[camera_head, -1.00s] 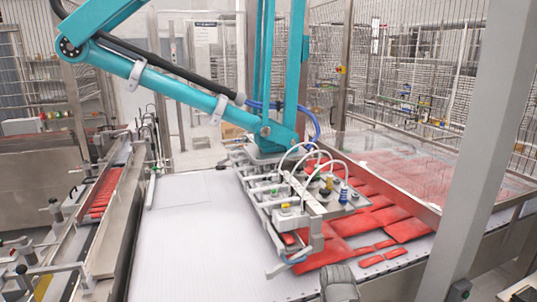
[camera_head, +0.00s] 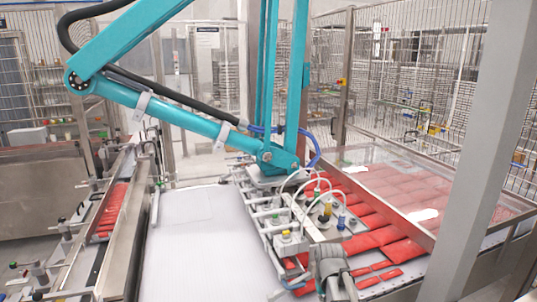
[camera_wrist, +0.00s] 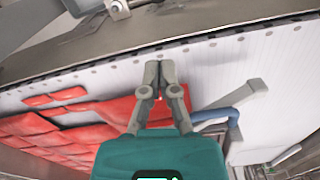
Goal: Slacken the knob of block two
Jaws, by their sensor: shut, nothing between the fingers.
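The teal-armed picker head (camera_head: 290,215) hangs over the white belt. It bears a row of blocks, a yellow knob (camera_head: 286,234) on its near end, and fittings with clear hoses, including a blue one (camera_head: 341,219). I cannot tell which block is block two. In the wrist view, my gripper's fingers (camera_wrist: 160,72) are together and empty, over the belt edge. No knob shows clearly there.
Red packs (camera_head: 365,240) lie on the belt right of and under the head; they also show in the wrist view (camera_wrist: 85,130). A blue bent tube (camera_wrist: 215,116) is right of my fingers. A grey post (camera_head: 470,150) stands at right. The belt's left part (camera_head: 190,250) is clear.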

